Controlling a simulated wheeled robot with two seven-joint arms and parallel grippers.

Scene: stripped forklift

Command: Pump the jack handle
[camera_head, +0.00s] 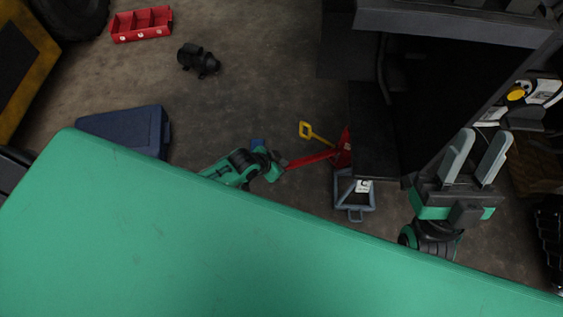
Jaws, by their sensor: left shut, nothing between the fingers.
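The jack has a red handle (312,159) that slopes up to the right to a red body (343,152). A grey-blue jack frame (341,186) with a white label lies below it on the floor. My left gripper (280,160) is at the left end of the red handle. It looks shut, with nothing held; whether it touches the handle I cannot tell. My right gripper (478,157) is open and empty at the right, well apart from the jack, with its two pale fingers pointing up in the picture.
A yellow-handled piece (315,134) stands just above the red handle. The dark forklift body (450,25) rises to the right of the jack. A blue box (125,127), a black motor-like part (198,60) and a red tray (142,38) lie left.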

